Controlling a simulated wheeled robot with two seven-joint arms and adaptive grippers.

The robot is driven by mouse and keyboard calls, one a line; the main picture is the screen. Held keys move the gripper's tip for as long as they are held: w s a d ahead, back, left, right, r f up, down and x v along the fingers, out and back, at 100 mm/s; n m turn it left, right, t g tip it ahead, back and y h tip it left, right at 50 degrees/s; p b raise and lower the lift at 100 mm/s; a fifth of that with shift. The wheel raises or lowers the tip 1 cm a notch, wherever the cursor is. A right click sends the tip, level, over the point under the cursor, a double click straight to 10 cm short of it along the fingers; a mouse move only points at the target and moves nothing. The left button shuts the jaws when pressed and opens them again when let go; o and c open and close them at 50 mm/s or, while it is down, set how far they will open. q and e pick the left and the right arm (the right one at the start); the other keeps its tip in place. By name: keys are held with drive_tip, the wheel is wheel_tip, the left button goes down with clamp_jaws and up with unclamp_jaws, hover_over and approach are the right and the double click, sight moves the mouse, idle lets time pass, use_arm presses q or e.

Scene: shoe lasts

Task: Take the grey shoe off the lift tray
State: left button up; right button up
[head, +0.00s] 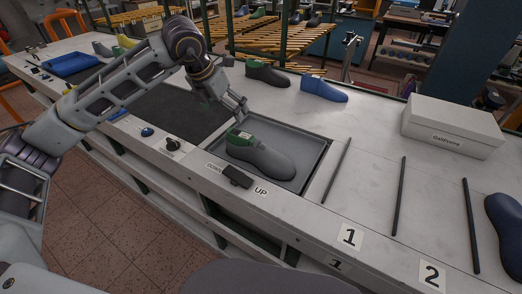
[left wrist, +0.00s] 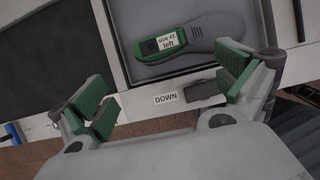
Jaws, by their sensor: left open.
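The grey shoe (head: 265,161) lies on the lift tray (head: 313,148), a dark square recess in the bench. It has a green top at the heel end with a white label. In the left wrist view the shoe (left wrist: 228,25) lies beyond the fingers, and its label reads "left" with a size. The tray (left wrist: 146,74) shows around it. My left gripper (head: 236,108) is above the tray's back edge near the heel, apart from the shoe. In the left wrist view the gripper (left wrist: 166,80) is open and empty. My right gripper is out of view.
A dark switch (head: 236,176) with DOWN and UP labels sits at the front edge. A dark shoe (head: 266,73) and a blue shoe (head: 324,88) stand behind the tray. A white box (head: 452,125) and black rods (head: 400,195) are to the right. A dark mat (head: 160,102) lies left.

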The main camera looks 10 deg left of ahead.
use_arm(q)
drive_tip(key=shift+w, duration=0.2)
drive_tip(key=shift+s+d+r, duration=0.1)
drive_tip(key=shift+r, duration=0.05)
drive_tip(key=x, duration=0.8)
drive_tip(key=shift+w+f, duration=0.2)
drive_tip(key=shift+f, duration=0.15)
